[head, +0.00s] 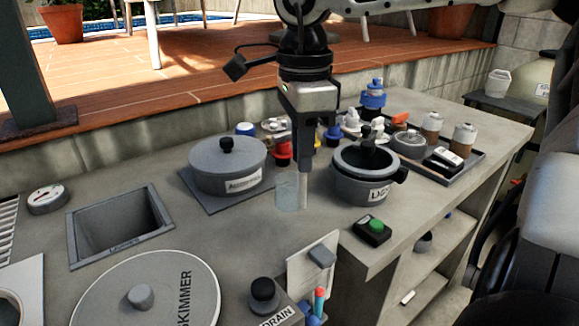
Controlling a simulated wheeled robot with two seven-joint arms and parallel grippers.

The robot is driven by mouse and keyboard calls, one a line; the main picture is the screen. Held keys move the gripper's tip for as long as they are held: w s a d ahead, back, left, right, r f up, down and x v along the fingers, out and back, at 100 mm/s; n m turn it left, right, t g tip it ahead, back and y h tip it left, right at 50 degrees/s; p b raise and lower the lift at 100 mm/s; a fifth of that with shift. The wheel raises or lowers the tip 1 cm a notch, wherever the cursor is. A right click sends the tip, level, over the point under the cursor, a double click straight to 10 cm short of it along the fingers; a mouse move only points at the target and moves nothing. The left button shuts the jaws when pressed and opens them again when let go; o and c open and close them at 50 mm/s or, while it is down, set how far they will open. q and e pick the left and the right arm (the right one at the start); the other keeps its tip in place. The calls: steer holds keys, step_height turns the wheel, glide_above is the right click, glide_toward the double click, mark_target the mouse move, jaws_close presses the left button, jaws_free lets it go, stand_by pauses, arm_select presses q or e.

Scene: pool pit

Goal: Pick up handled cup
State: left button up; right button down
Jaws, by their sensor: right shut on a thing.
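The handled cup (286,192) looks like a pale, see-through cup on the grey counter, between the two lidded pots. Its handle is hard to make out. My right gripper (302,204) points straight down at the cup's right side and is shut on it. The fingers overlap in this view, so the exact grip is hidden. I cannot tell whether the cup's base touches the counter. My left gripper is not in view.
A lidded grey pot (227,170) stands close on the left, and a dark pot (362,186) on the right. A green-button box (371,232) is in front. Bottles and a tray (470,166) crowd the back right. An open square well (120,232) lies left.

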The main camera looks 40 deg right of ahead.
steer(key=s+d+r+b, duration=0.1)
steer(key=s+d+r, duration=0.1)
steer(key=s+r, duration=0.5)
steer(key=shift+s+d+r, duration=0.15)
steer(key=shift+s+d, duration=0.05)
steer(key=shift+s, duration=2.1)
